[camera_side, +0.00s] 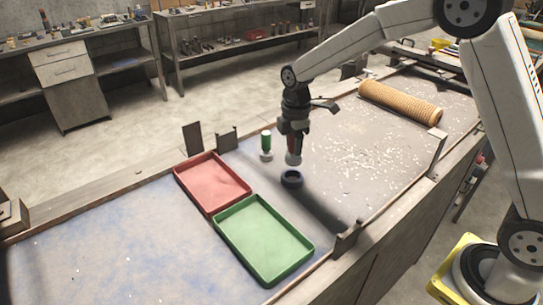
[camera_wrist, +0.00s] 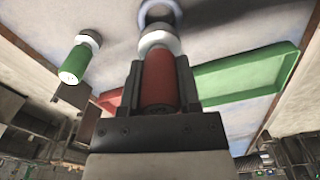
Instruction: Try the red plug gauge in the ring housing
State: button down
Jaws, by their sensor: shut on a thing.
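My gripper (camera_side: 293,136) is shut on the red plug gauge (camera_wrist: 158,80), with a finger on each side of its red handle. The gauge hangs roughly upright, its pale grey end (camera_side: 293,158) pointing down. The dark ring housing (camera_side: 292,179) lies on the bench just below that end. In the side view a small gap seems to show between them. In the wrist view the ring (camera_wrist: 158,10) is cut by the top edge, beyond the gauge's pale end. The green plug gauge (camera_side: 266,141) stands on the bench left of my gripper; it also shows in the wrist view (camera_wrist: 76,62).
A red tray (camera_side: 211,181) and a green tray (camera_side: 264,240) lie left of and in front of the ring. An orange mesh tube (camera_side: 400,102) lies at the back right. Small upright brackets (camera_side: 347,239) stand at the bench edges. The left bench is clear.

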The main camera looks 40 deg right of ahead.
aim_at(293, 157)
jog(key=shift+f, duration=2)
jog(key=shift+f, duration=0.4)
dwell(0.9)
jog(key=shift+r, duration=0.25)
dwell(1.0)
jog(key=shift+r, duration=3.3)
jog(key=shift+s, duration=0.15)
